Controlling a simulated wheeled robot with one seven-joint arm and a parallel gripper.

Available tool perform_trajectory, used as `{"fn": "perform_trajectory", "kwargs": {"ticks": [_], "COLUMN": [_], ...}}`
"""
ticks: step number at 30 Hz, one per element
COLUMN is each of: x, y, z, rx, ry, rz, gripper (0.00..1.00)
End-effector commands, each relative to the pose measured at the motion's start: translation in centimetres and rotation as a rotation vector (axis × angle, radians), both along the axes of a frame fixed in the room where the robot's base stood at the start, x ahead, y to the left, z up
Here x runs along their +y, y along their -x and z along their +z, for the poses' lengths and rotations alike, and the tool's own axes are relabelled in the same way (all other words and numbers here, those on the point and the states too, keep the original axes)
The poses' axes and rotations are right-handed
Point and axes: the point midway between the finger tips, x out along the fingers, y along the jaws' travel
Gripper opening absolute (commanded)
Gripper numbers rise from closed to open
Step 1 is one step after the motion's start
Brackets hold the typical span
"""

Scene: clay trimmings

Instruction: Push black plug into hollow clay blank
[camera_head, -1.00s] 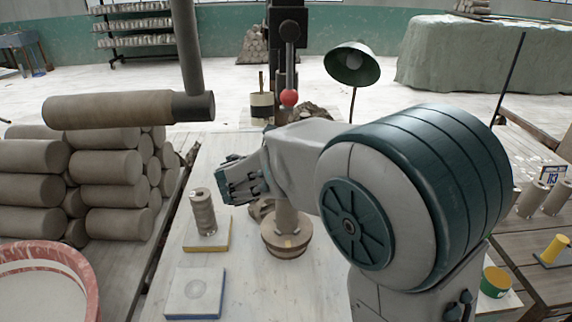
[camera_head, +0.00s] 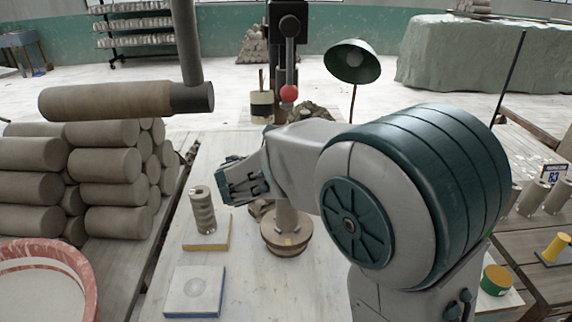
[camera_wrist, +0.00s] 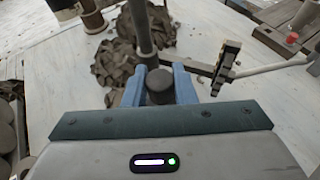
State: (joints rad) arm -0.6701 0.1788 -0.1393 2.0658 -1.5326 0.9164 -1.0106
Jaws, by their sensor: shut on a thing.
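My gripper (camera_wrist: 159,76) is shut on the black plug (camera_wrist: 160,90), a short dark cylinder between its two blue fingers. In the head view my gripper (camera_head: 242,182) is left of the arm, above the pale bench; the plug cannot be made out there. A ribbed grey-brown clay cylinder (camera_head: 203,212) stands upright on a yellow-edged board, below and left of the gripper and apart from it. I cannot tell whether it is the hollow blank. A long clay cylinder (camera_head: 108,101) lies level at the black nozzle, upper left.
A blue-edged board (camera_head: 195,291) is empty in front. A round wooden base (camera_head: 286,238) with a post stands right of the gripper. Stacked clay rolls (camera_head: 112,163) and a pink-rimmed tub (camera_head: 82,268) are at left. Clay trimmings (camera_wrist: 117,65) lie beyond the fingers.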

Motion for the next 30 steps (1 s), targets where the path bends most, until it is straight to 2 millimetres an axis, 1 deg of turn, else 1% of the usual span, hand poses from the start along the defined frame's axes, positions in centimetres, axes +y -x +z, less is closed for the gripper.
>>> {"fn": "perform_trajectory", "kwargs": {"ticks": [30], "x": [0.0], "y": [0.0], "z": [-2.7], "rx": [0.000], "ry": [0.000], "rz": [-0.001], "gripper": [0.00]}}
